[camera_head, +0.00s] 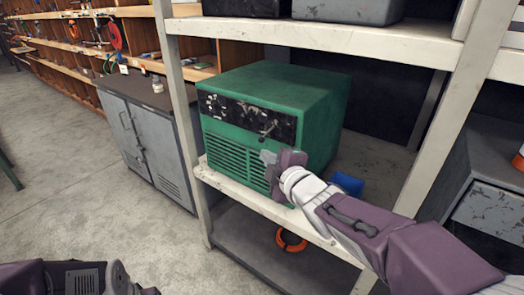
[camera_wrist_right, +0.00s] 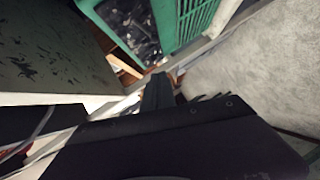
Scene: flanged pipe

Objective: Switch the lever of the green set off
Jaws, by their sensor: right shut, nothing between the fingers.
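The green set (camera_head: 320,95) is a green metal box on the middle shelf. Its front has a worn black control panel (camera_head: 225,107) above green louvres. A small lever (camera_head: 268,130) sticks out near the lower right of the panel. My right gripper (camera_head: 268,158) is shut and empty just below the lever, in front of the louvres; I cannot tell whether it touches the set. In the right wrist view the green set (camera_wrist_right: 185,30) shows at the top, and the dark gripper fingers (camera_wrist_right: 158,92) point towards it; the lever is not clear there. My left gripper is out of view.
The shelf's pale front edge (camera_head: 240,192) runs below the set, and a pale upright (camera_head: 182,85) stands to its left. A blue object (camera_head: 347,184) lies right of my right wrist. A grey cabinet (camera_head: 150,140) stands left.

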